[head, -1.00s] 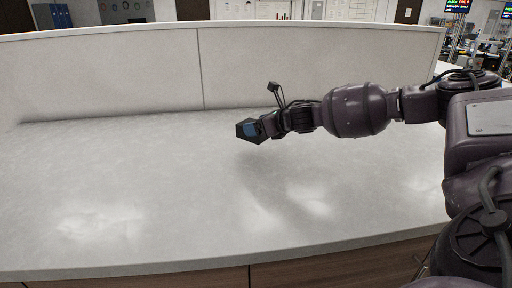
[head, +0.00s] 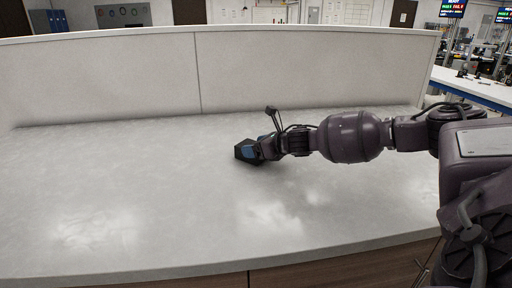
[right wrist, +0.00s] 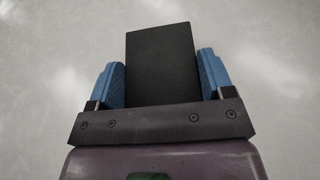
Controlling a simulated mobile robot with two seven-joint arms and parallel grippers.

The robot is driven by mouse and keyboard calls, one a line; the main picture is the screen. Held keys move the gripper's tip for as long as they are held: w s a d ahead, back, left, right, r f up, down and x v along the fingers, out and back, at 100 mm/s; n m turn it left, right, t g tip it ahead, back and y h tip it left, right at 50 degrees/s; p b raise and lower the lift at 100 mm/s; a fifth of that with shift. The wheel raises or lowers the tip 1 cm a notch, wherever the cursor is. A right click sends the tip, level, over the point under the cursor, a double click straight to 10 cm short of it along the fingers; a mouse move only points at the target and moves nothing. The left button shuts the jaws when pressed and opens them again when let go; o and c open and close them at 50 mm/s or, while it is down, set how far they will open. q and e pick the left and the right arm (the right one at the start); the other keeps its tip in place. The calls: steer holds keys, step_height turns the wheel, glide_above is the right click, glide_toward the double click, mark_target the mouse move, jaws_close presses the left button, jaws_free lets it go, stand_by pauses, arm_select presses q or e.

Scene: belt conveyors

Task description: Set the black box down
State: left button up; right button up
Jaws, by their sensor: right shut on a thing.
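The black box (head: 243,151) is at the end of my right arm in the head view, low over or on the grey counter (head: 120,190); I cannot tell whether it touches. My right gripper (head: 250,152) is shut on it. In the right wrist view the black box (right wrist: 162,62) stands between the two blue fingers of my right gripper (right wrist: 162,80), one on each side. The counter surface shows behind it. My left gripper is not in view.
The counter is clear to the left and in front of the box. A pale upright panel (head: 110,80) runs along its back edge. The counter's front edge (head: 200,272) has wooden fronts below. A blue-edged table (head: 475,88) stands at the far right.

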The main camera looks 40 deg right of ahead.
steer(key=o, duration=0.6)
steer(key=shift+f, duration=0.15)
steer(key=o, duration=0.5)
